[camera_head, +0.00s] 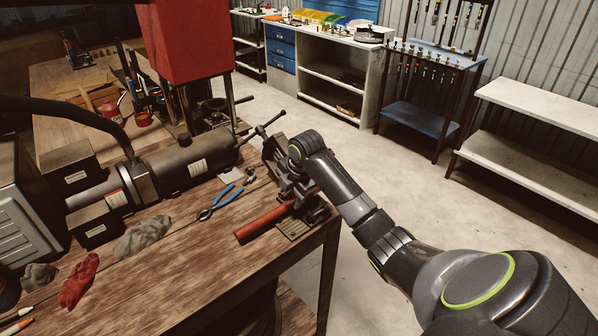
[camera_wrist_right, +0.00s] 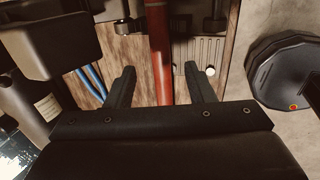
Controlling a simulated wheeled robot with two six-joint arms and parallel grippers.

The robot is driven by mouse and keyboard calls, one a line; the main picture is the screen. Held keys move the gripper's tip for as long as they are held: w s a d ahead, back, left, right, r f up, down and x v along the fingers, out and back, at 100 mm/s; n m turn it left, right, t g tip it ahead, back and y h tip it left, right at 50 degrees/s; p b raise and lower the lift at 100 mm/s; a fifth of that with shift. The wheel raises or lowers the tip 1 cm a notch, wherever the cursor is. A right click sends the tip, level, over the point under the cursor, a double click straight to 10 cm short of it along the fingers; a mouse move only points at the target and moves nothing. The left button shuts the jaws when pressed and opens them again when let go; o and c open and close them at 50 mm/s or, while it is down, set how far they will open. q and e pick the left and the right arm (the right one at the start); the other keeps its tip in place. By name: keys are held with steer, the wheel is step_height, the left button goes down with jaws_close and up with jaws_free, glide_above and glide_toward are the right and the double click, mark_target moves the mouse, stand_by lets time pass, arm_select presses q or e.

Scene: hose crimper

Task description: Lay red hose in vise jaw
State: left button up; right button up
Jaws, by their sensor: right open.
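The red hose (camera_head: 263,221) lies near the front right edge of the wooden bench, one end toward the left. Its other end runs in beneath my right gripper and the dark vise (camera_head: 274,153). In the right wrist view the hose (camera_wrist_right: 160,50) runs lengthwise between the two fingers of my right gripper (camera_wrist_right: 159,70). The fingers are apart, with a gap on each side of the hose. The head view does not show clearly whether the hose touches the vise jaw, as my wrist covers part of it. My left gripper is out of view.
Blue-handled pliers (camera_head: 215,204) lie left of the hose. A large grey cylinder (camera_head: 185,165) and a red press (camera_head: 187,40) stand behind on the bench. Red gloves (camera_head: 79,281) and grey cloth (camera_head: 143,236) lie front left. The floor to the right is clear up to the shelves.

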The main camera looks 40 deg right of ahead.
steer(key=b+v, duration=0.2)
steer(key=v, duration=1)
steer(key=shift+r, duration=0.35)
steer(key=shift+s+a+f, duration=0.1)
